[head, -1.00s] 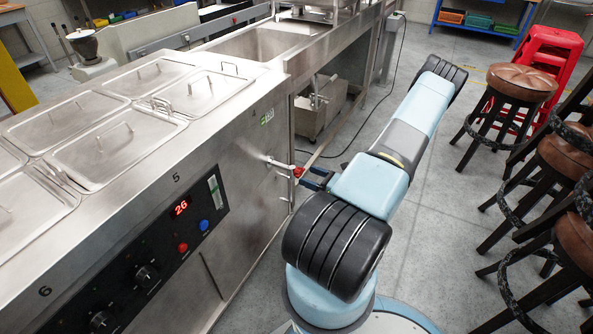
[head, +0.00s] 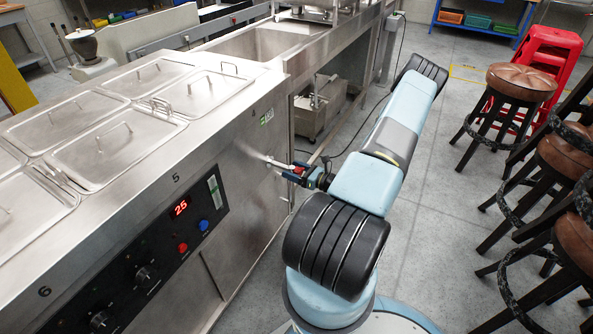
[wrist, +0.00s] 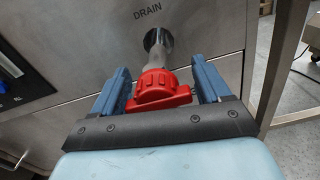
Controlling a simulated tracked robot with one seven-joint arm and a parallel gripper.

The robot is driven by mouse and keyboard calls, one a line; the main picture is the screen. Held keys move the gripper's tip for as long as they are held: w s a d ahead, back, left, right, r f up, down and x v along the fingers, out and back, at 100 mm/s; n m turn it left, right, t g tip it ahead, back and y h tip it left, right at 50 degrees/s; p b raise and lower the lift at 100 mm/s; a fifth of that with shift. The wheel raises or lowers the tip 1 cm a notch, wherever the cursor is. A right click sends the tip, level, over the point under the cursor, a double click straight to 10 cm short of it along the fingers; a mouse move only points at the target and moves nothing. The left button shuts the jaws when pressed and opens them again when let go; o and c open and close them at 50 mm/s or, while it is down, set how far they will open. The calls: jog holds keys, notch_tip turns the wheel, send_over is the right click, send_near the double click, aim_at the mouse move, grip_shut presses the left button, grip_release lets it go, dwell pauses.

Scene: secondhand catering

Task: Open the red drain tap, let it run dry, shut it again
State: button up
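The red drain tap (wrist: 160,92) sits on a metal pipe below the word DRAIN on the steel front. Its red handle reaches toward the right in the wrist view. In the head view the tap (head: 301,165) is small and partly covered by my gripper (head: 296,173). My gripper (wrist: 160,68) is open, with one blue finger on each side of the tap. I see no clear grip on it. I cannot tell whether the tap is open, and its outlet is hidden.
The steel counter (head: 240,125) carries several lidded pans. Its control panel (head: 150,250) has a red display reading 25. Brown-topped stools (head: 524,82) stand at the right. The floor (head: 440,200) between is clear.

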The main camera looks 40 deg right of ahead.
jog(key=c, duration=0.8)
jog(key=shift+n, duration=0.9)
jog(key=shift+c, duration=0.2)
jog(key=shift+d, duration=0.1)
jog(key=o, duration=1.1)
jog(key=shift+c, duration=0.2)
jog(key=v, duration=1.3)
jog(key=shift+s+d, duration=0.2)
jog(key=shift+s, duration=0.15)
